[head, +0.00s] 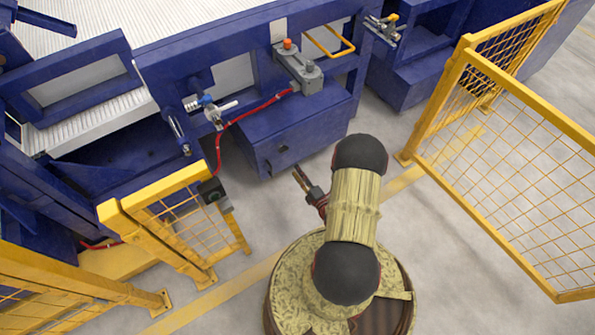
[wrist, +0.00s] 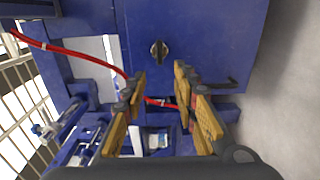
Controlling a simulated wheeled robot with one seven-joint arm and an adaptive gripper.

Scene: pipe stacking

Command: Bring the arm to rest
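My gripper (wrist: 159,78) is open in the wrist view, its two yellow-brown fingers apart with nothing between them. In the head view my gripper (head: 302,180) shows only in part, sticking out to the left from beneath my arm (head: 353,207). The arm hides the rest of it. The arm is bent over my base, with its upper dark joint towards the blue machine. In the wrist view, the blue cabinet (wrist: 205,35) with a dark knob lies beyond the fingers. No pipe shows in either view.
The blue machine (head: 190,58) fills the back, with a red hose (head: 240,118) along its front. Yellow mesh fences stand at the right (head: 515,175) and left (head: 190,222). Grey floor (head: 440,270) is clear between my base and the right fence.

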